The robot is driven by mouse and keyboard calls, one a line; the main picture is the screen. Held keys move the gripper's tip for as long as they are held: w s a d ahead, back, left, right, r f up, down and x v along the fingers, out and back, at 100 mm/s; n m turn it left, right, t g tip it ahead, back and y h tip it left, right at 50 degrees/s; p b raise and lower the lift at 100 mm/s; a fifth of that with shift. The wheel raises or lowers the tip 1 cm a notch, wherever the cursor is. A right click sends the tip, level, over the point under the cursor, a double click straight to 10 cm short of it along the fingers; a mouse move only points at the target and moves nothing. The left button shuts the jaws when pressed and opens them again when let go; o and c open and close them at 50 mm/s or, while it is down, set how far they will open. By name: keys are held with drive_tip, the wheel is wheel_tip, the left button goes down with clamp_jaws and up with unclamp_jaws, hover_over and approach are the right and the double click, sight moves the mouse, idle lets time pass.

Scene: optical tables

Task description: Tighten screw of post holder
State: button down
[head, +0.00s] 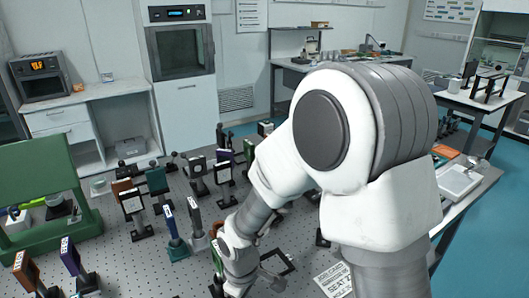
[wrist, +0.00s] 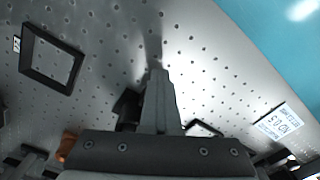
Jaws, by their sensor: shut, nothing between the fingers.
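My gripper (wrist: 158,75) points down at the perforated optical table in the wrist view, its fingers together with nothing between them. A dark part (wrist: 127,106) shows just left of the fingers, partly hidden by them; I cannot tell if it is a post holder, and no screw can be made out. In the head view, several post-mounted optics stand on the table, among them a blue one (head: 173,236) and a white-faced one (head: 133,206). The gripper's fingers cannot be made out there, at the bottom behind my arm.
The optical table (head: 125,270) is crowded with mounts left of my arm. A flat black frame (wrist: 51,59) lies on it in the wrist view, with a white printed label (wrist: 284,125) at right. A green frame (head: 45,185) stands at left. Blue floor is open at right.

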drive_tip(key=shift+w+a+r, duration=0.1)
drive_tip(key=shift+w, duration=0.45)
drive_tip(key=shift+d, duration=0.45)
wheel_tip(320, 180, up, 6)
drive_tip(key=p, duration=0.5)
drive_tip(key=shift+s+d, duration=0.1)
